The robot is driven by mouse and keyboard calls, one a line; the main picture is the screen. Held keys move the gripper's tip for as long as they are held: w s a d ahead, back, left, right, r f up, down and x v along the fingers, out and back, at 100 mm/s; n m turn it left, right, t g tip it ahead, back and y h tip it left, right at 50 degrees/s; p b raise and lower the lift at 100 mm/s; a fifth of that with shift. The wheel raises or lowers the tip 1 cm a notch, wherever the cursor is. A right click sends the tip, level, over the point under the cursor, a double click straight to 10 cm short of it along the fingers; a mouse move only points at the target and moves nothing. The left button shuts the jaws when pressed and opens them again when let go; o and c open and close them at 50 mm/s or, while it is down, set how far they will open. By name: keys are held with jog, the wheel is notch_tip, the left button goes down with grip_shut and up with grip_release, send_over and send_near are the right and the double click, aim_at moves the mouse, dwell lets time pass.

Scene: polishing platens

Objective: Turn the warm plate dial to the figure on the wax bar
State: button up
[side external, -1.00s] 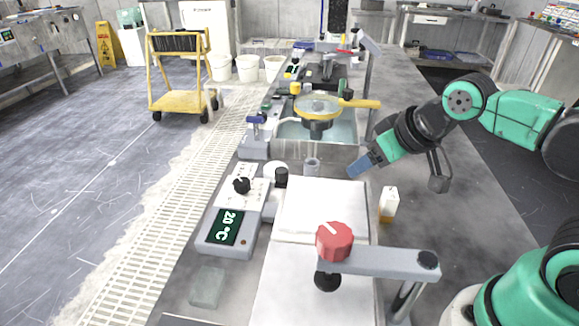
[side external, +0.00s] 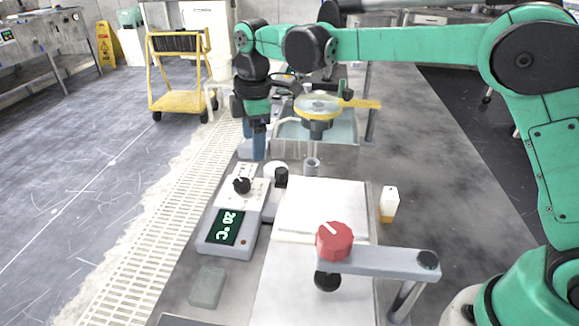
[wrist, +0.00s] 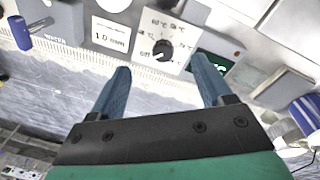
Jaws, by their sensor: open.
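The warm plate dial (side external: 241,185) is a black knob with a pale pointer line on a white panel. Below it the dark display (side external: 227,227) reads 20 °C. In the wrist view the dial (wrist: 163,48) has figures around it, including an "Off" mark; most are too small to read surely. A pale grey-green block (side external: 207,287), perhaps the wax bar, lies in front of the display box; no figure on it is legible. My gripper (side external: 259,150) is open and empty, pointing down beyond the dial. In the wrist view the dial shows just past the gap between my fingertips (wrist: 160,65).
A second black knob (side external: 281,176) and a grey cylinder (side external: 312,166) stand right of the dial. A red knob (side external: 334,241) sits on a grey bar over white plates (side external: 325,207). A small bottle (side external: 389,204) stands at right. A sink with a yellow-rimmed tool (side external: 318,106) lies behind.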

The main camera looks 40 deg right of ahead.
aim_at(242, 181)
jog(key=f+n, duration=0.1)
jog(key=w+a+f+n, duration=0.1)
jog(key=a+f+g, duration=0.1)
jog(key=shift+w+a+f+n, duration=0.2)
jog(key=shift+w+f+n, duration=0.1)
jog(key=shift+f+n, duration=0.1)
jog(key=shift+f, duration=2.9)
grip_shut()
